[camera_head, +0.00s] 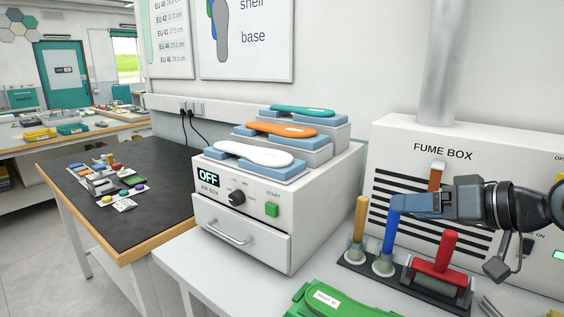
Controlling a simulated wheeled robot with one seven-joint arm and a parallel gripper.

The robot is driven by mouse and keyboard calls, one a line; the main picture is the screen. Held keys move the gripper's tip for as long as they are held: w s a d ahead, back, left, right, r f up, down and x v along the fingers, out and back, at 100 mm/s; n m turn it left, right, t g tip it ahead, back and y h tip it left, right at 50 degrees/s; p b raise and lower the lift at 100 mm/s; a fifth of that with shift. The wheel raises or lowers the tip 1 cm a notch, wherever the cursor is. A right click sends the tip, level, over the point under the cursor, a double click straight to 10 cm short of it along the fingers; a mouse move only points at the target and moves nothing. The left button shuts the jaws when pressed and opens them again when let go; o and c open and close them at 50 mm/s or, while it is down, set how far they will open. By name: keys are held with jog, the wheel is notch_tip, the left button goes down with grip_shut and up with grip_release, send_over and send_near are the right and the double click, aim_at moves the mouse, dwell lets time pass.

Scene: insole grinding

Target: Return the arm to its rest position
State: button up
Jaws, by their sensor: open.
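My gripper (408,204) enters from the right in the head view, in front of the fume box (390,150). It is open, and its fingertips are at the top of an upright blue handle (389,236). Whether they touch the handle cannot be told. The blue handle stands in a clear cup on a dark rack (354,259). A tan wooden handle (359,220) stands in the cup to its left. A red-handled tool (444,252) sits to the right, below my arm.
A white air box (240,243) reading OFF carries white, orange and teal insoles on stepped blue blocks. A green tray (340,302) lies at the front. A dark-topped table (160,200) with small coloured items stands left. Floor shows at far left.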

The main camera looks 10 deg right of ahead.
jog(key=a+f+m+t, duration=0.4)
jog(key=a, duration=0.5)
jog(key=s+a+f+m+h, duration=0.2)
jog(key=s+a+f+h, duration=0.1)
jog(key=s+f, duration=0.25)
jog(key=s+a+f+m+h, duration=0.2)
jog(key=s+f+h, duration=0.1)
jog(key=s+f, duration=0.3)
jog(key=s+d+f+n+g, duration=0.1)
jog(key=s+n, duration=0.7)
jog(key=s, duration=2)
jog(key=shift+s+d+f+b, duration=0.15)
jog(key=shift+d+f+b, duration=0.15)
jog(key=shift+d, duration=0.5)
